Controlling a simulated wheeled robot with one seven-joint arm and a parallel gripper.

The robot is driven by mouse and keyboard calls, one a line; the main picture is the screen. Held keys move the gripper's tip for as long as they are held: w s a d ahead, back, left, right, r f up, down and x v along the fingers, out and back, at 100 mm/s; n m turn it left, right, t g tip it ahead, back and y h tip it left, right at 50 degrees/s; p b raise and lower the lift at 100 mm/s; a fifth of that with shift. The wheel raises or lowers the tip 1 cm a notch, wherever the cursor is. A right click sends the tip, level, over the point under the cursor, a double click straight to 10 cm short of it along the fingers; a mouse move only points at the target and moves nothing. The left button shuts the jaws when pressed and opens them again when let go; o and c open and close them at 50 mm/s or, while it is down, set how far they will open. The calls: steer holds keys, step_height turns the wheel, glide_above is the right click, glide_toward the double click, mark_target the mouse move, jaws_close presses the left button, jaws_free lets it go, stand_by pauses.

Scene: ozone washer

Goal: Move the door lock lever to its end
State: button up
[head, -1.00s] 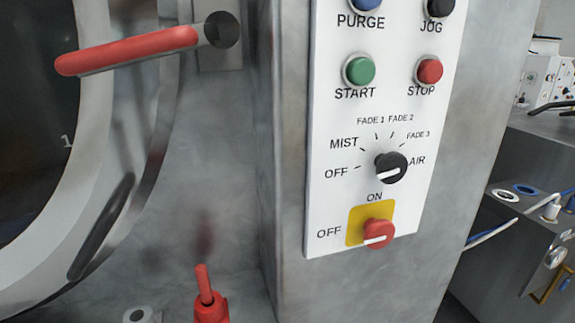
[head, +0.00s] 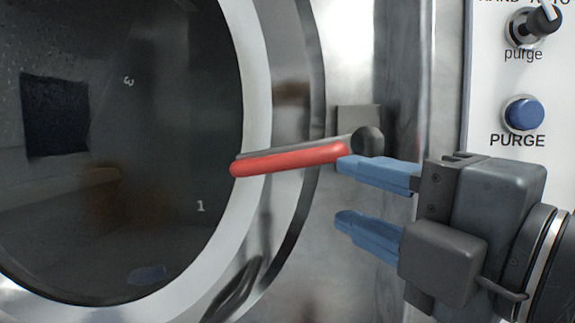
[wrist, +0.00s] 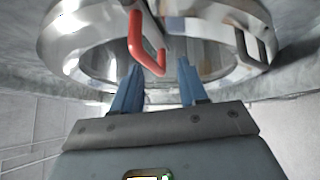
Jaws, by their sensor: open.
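The door lock lever has a red handle (head: 290,160) and a dark round pivot (head: 368,142) at its right end. In the head view it lies nearly level across the door's rim, its free end to the left and slightly lower. My gripper (head: 345,192) is open, with its blue fingers pointing left. The upper fingertip is just below the pivot and overlaps the handle's right end; I cannot tell whether they touch. In the wrist view the red handle (wrist: 146,48) shows ahead, beyond and between the blue fingers (wrist: 158,80). Nothing is between the jaws.
The round door (head: 255,60) with dark glass fills the left. A dark door handle (head: 232,292) sits on the lower rim. A control panel (head: 500,90) with a knob and a blue PURGE button stands right, above my gripper.

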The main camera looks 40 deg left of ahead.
mark_target(289, 164)
steer(key=a+n, duration=0.1)
steer(key=a, duration=0.2)
steer(key=a+r+n+g+p, duration=0.1)
steer(key=a, duration=0.2)
steer(key=a+r+n+p, duration=0.1)
steer(key=a, duration=0.2)
steer(key=shift+w+r+g, duration=0.15)
steer(key=shift+r+g, duration=0.05)
steer(key=shift+g, duration=0.2)
steer(key=shift+c, duration=0.2)
jaws_close()
